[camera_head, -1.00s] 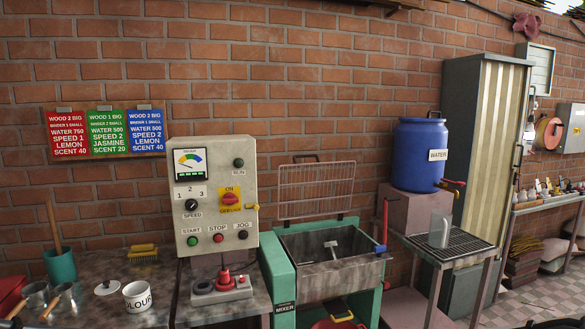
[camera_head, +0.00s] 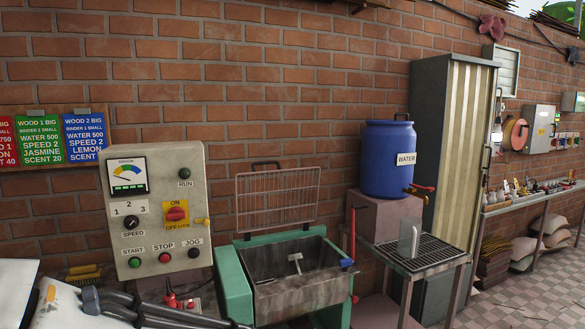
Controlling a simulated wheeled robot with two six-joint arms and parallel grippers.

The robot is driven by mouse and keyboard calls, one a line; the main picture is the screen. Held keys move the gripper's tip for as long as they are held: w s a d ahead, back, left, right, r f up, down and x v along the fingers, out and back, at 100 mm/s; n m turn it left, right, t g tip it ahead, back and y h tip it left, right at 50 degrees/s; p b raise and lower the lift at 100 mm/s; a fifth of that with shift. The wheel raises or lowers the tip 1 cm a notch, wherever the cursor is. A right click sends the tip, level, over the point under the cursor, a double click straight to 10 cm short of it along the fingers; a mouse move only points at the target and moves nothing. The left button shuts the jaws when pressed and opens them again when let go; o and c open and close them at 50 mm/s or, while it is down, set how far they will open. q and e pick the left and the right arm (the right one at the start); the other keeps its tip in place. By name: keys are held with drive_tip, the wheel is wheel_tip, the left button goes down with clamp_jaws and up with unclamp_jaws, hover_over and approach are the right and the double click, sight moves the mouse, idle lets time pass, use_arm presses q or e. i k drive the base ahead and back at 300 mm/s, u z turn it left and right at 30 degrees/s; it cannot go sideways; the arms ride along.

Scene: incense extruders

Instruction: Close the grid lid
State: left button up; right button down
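The grid lid (camera_head: 277,199) is a pinkish wire grid with a dark handle (camera_head: 266,165) on its top edge. It stands upright, raised at the back of the green mixer (camera_head: 236,290). The mixer's grey metal tub (camera_head: 302,299) is uncovered, and a paddle (camera_head: 295,263) shows inside. My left gripper (camera_head: 215,322) is at the bottom left, in front of the control box and to the left of the tub, apart from the lid. Its dark fingers point right and are partly cut off by the lower edge, so their opening is unclear. My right gripper is not in view.
The control box (camera_head: 157,210) stands left of the lid, close to my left arm. A red lever with a blue end (camera_head: 347,262) is at the tub's right. A blue water barrel (camera_head: 386,160) and a grated stand (camera_head: 421,252) with a clear jug (camera_head: 410,241) are further right.

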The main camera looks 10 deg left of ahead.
sight(247, 234)
drive_tip(key=z, duration=0.15)
drive_tip(key=i, duration=0.8)
drive_tip(key=u, duration=0.9)
drive_tip(key=i, duration=0.75)
drive_tip(key=u, duration=0.85)
